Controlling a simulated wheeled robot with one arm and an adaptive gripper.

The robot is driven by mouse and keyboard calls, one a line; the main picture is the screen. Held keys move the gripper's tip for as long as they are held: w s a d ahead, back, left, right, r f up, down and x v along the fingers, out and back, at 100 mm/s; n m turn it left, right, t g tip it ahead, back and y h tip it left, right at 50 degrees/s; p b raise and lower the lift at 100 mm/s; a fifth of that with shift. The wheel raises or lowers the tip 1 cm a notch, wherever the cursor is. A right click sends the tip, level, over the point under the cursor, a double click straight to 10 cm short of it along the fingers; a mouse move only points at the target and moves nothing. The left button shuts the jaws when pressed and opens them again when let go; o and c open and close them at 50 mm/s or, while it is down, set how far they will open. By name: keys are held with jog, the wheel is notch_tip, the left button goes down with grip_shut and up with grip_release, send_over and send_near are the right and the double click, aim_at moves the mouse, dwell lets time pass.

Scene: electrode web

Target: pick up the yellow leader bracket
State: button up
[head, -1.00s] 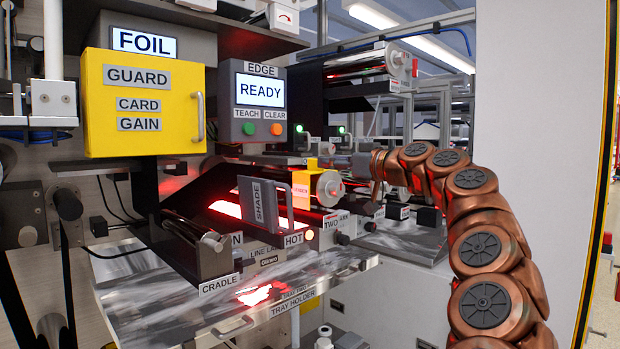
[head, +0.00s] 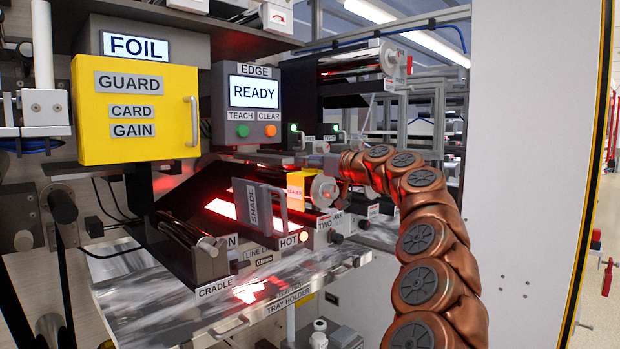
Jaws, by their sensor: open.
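The yellow leader bracket (head: 296,181), with a small label on its front, stands just behind the grey shade plate and its handle, which hide part of it. A round metal roller end shows at its right side. My gripper (head: 314,160) is a small grey shape at the end of my copper-coloured arm. It is just above and to the right of the bracket in the picture. It is open and holds nothing that I can see. Its fingertips are too small to make out clearly, and I cannot tell whether they touch the bracket.
The shade plate (head: 259,210) and a glowing red surface (head: 222,208) lie left of the bracket. The yellow guard box (head: 135,112) and the edge display unit (head: 254,100) hang above. A metal tray holder (head: 150,290) juts out below. A white panel (head: 530,180) stands right.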

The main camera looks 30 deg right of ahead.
jog(key=shift+c, duration=0.2)
grip_shut()
jog(key=shift+r, duration=0.1)
dwell(0.4)
